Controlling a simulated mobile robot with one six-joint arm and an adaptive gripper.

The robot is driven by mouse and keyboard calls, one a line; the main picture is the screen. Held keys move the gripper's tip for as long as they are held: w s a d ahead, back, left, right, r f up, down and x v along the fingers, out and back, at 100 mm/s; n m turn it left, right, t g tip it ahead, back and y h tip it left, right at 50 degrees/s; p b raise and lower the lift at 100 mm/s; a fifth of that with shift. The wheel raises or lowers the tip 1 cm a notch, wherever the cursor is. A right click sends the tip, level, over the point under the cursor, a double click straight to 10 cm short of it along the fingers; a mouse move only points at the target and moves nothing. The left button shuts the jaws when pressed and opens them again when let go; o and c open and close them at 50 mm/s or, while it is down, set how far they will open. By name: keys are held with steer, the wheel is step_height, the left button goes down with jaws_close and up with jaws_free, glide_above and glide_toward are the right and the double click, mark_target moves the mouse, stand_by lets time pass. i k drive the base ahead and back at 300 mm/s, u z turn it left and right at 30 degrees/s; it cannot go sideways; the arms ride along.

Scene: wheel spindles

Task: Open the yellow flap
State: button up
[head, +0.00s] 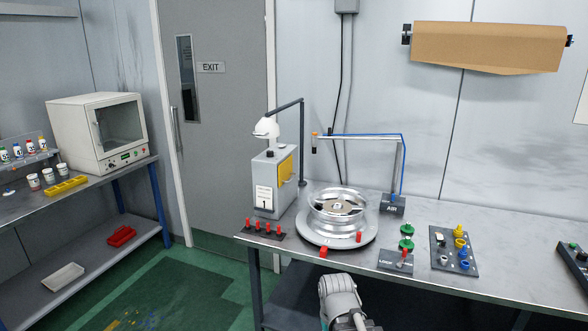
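The yellow flap (285,170) is on the right-hand side of a grey box (263,180) on the workbench. The flap looks flush with the box side, and a small dark handle-like piece shows near its lower edge. A white card marked 1 (264,197) is on the front of the box. A grey rounded link of my arm shows at the bottom of the head view, below the bench's front edge and well apart from the box. My gripper's fingers do not show.
A metal wheel (338,204) on a round base stands right of the box. An air arm (360,137) rises behind the wheel. A parts board (453,250) lies to the right. A second bench with a white oven (100,132) is at left.

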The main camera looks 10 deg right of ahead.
mark_target(285, 169)
steer(key=u, duration=0.05)
steer(key=k, duration=1.3)
steer(key=z, duration=0.55)
steer(key=i, duration=1.95)
steer(key=u, duration=0.75)
